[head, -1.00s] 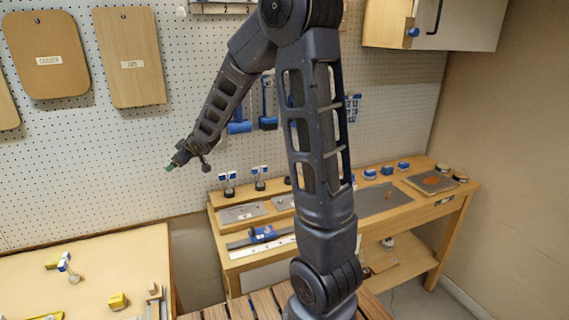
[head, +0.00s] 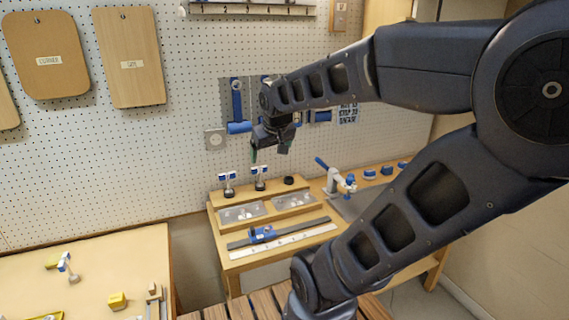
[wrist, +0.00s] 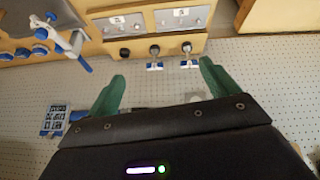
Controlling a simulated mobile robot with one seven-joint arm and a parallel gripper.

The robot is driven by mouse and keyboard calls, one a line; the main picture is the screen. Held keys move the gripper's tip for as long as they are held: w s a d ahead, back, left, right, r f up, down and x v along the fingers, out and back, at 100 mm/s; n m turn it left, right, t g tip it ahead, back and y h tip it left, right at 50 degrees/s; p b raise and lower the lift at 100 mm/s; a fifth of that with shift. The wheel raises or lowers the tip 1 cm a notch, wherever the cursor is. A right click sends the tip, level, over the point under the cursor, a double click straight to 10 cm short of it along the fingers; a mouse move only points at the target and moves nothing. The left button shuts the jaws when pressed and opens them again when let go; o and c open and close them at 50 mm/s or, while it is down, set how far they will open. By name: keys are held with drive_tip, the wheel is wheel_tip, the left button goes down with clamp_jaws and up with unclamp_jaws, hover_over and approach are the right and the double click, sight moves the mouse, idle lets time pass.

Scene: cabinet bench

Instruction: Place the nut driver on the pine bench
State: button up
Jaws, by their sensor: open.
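My gripper (head: 268,151) is open and empty, with green fingertips, above the wooden rack on the back bench. Two upright tools with blue-and-white tops, the left one (head: 228,184) and the right one (head: 260,178), stand in that rack below it. In the wrist view they appear upside down (wrist: 154,59) (wrist: 187,56), between and beyond the open fingers (wrist: 162,88). I cannot tell which thing is the nut driver. A light wooden bench (head: 125,252), possibly the pine bench, is at the lower left.
The back bench (head: 228,255) carries small-parts trays (head: 243,213), a steel rule (head: 283,243) and a blue-handled clamp (head: 333,180). Blue-handled tools (head: 237,105) hang on the pegboard behind my gripper.

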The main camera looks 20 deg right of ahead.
drive_tip(key=s+d+m+g, duration=0.1)
drive_tip(key=s, duration=0.6)
drive_tip(key=shift+s+f+y, duration=0.2)
drive_tip(key=shift+s+y, duration=0.1)
drive_tip(key=shift+s, duration=0.1)
drive_tip(key=shift+d, duration=0.1)
idle(0.6)
